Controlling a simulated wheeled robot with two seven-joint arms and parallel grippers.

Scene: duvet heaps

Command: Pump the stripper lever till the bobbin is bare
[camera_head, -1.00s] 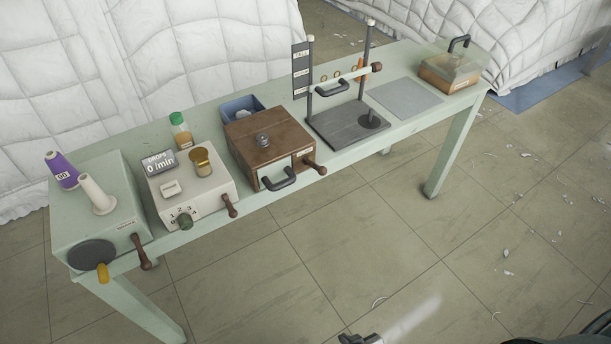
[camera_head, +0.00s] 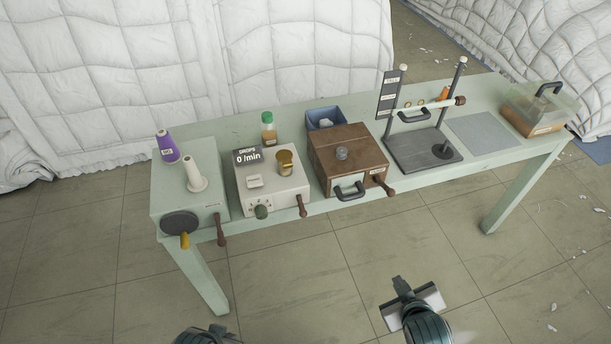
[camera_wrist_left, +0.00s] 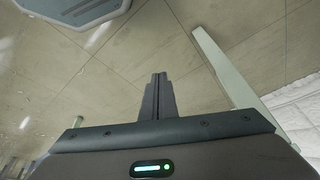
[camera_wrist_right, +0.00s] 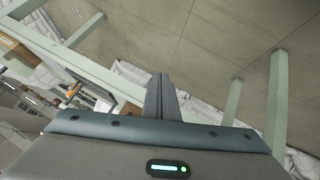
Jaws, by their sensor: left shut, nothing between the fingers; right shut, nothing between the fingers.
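A pale green box (camera_head: 190,212) stands at the left end of the bench. On top are a purple bobbin (camera_head: 167,147), seen upright with a small label, and a white spool (camera_head: 196,174). Its front has a dark disc (camera_head: 180,222) with a yellow handle (camera_head: 184,241) and a brown-handled lever (camera_head: 221,232), which hangs down at the right corner. I cannot read which lever is the stripper's. My left gripper (camera_wrist_left: 158,80) is shut and empty; only part of that arm shows at the head view's bottom edge. My right gripper (camera_head: 398,281) is shut and empty, over the floor before the bench.
Along the green bench (camera_head: 475,186) stand a white drops counter (camera_head: 272,192) reading 0/min, a wooden box (camera_head: 350,150) with a handle, a post stand (camera_head: 422,150), a grey mat (camera_head: 483,135) and a clear-lidded box (camera_head: 535,113). White quilted heaps rise behind. The floor in front is clear.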

